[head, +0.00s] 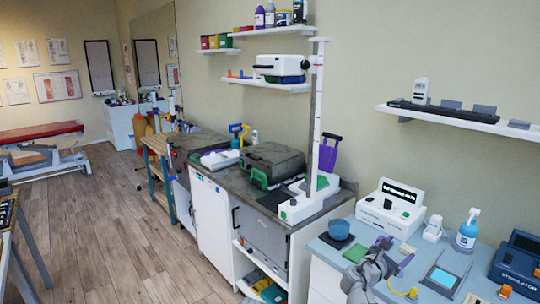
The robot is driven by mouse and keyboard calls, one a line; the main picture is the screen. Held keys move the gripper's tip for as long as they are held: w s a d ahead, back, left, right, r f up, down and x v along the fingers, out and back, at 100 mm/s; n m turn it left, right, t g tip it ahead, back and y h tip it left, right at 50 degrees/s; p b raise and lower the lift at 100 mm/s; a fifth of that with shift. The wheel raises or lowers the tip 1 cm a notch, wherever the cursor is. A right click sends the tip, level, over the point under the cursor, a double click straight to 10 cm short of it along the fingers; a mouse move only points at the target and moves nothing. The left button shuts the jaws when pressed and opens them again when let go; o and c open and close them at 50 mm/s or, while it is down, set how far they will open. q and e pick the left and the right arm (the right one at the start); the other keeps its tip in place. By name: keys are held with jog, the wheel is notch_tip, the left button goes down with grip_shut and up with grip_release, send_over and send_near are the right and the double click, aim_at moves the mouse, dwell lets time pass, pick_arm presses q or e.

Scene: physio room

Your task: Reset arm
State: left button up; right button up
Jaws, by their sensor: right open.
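My right gripper (386,252) is at the lower right, at the end of a grey arm that comes up from the bottom edge. It is open, over the light blue-grey counter, and I see nothing held in it. A blue bowl (339,229) stands to its left and a green pad (355,253) lies close beside it. I cannot tell whether the gripper touches the counter. My left gripper is not in view.
A white device (390,207) stands behind the gripper. A spray bottle (467,231), a tablet-like device (442,277) and a dark blue stimulator (517,262) stand to the right. A wall shelf (460,118) hangs above. The wooden floor (110,235) at left is clear.

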jog(key=s+a+f+m+g+y+b, duration=0.35)
jog(key=a+f+m, duration=0.3)
jog(key=f, duration=0.25)
jog(key=s+a+f+m+g+y+b, duration=0.2)
jog(key=s+a+f+m, duration=0.3)
jog(key=a+f, duration=0.3)
jog(key=s+a+f+m+g+y+b, duration=0.2)
jog(key=s+a+f+m+g+y, duration=0.15)
jog(key=s+a+f, duration=0.45)
jog(key=s+a+f+m+g+y+b, duration=0.2)
jog(key=s+a+f+m+y, duration=0.15)
jog(key=s+a, duration=0.45)
notch_tip(320, 180, up, 15)
jog(key=w+a+p, duration=0.1)
jog(key=p, duration=1.4)
jog(key=shift+w, duration=0.25)
jog(key=shift+a+f+h, duration=0.1)
jog(key=shift+f+h, duration=0.05)
jog(key=shift+h, duration=0.1)
